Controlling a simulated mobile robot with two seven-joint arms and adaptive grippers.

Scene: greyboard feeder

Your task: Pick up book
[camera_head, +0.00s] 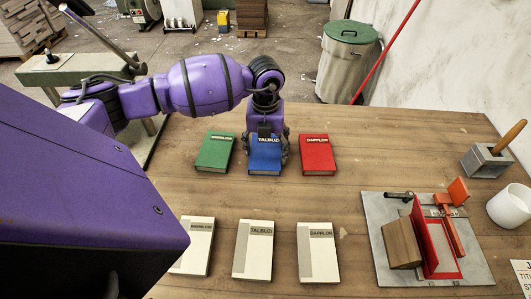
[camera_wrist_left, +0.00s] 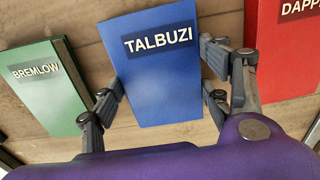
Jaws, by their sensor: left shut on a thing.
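The blue book (camera_head: 265,161), labelled TALBUZI, is in the middle of the back row on the wooden table. It fills the middle of the left wrist view (camera_wrist_left: 165,80). My left gripper (camera_head: 267,150) reaches down from above and is shut on the blue book, with fingers along its two sides (camera_wrist_left: 157,80). I cannot tell whether the book is clear of the table. The green book (camera_head: 214,153), labelled BREMLOW, lies to its left, and the red book (camera_head: 317,156) to its right. My right gripper is not in view.
Three whitish books lie in a front row: left (camera_head: 195,247), middle (camera_head: 253,250) and right (camera_head: 318,252). A grey board (camera_head: 378,215) with a red open cover (camera_head: 428,240) lies at right, near a white cup (camera_head: 510,206) and a grey block holder (camera_head: 485,162). The table between the rows is clear.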

